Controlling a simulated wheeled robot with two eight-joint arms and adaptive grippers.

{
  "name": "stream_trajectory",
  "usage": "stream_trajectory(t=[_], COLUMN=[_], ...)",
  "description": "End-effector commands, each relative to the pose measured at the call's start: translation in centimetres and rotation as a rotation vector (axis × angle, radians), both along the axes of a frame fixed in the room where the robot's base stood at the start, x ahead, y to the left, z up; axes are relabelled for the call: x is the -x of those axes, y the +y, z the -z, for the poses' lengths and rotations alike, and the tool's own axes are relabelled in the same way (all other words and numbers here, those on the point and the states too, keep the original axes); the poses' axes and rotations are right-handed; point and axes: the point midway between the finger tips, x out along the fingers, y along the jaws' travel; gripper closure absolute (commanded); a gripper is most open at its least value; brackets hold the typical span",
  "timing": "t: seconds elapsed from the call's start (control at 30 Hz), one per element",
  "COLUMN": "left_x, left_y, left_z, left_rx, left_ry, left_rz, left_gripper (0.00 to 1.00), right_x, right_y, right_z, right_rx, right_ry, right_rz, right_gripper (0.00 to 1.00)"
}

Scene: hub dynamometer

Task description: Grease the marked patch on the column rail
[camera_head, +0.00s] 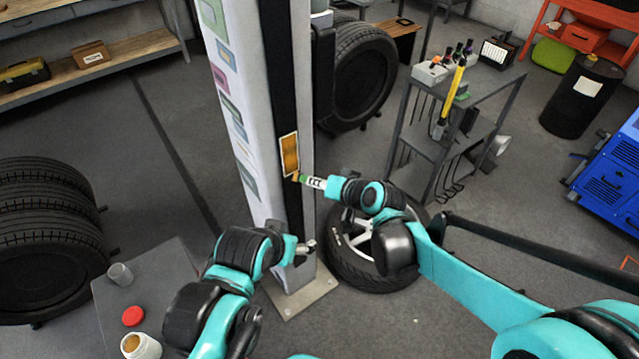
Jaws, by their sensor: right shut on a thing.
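The column (231,100) stands upright, with a dark rail (280,60) down its face. The marked patch (289,155) is an orange-brown rectangle with a pale border on the rail. My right gripper (328,186) is shut on a brush (313,182) with a white and green handle. The brush tip is at the patch's lower right edge; I cannot tell whether it touches. My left gripper (305,247) is in front of the lower column, and its fingers are too small to read. An open white jar (141,348) with brownish content stands at the lower left.
Stacked tyres (45,235) stand at left. A wheel (350,255) lies behind my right forearm. A tool cart (470,100) stands behind right.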

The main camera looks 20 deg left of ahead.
Motion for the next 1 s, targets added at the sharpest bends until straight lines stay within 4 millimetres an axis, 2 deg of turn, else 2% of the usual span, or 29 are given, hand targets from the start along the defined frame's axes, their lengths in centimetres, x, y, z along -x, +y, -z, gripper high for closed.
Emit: stream_trajectory(t=[0.57, 1.0], left_x=[0.0, 0.0], left_y=[0.0, 0.0], left_z=[0.0, -2.9], left_rx=[0.0, 0.0], left_ry=[0.0, 0.0], left_rz=[0.0, 0.0], left_gripper=[0.28, 0.28], right_x=[-0.6, -0.5], right_y=[0.8, 0.6], right_z=[-0.1, -3.6], right_rx=[0.0, 0.0], right_ry=[0.0, 0.0], right_rz=[0.0, 0.0], right_gripper=[1.0, 1.0])
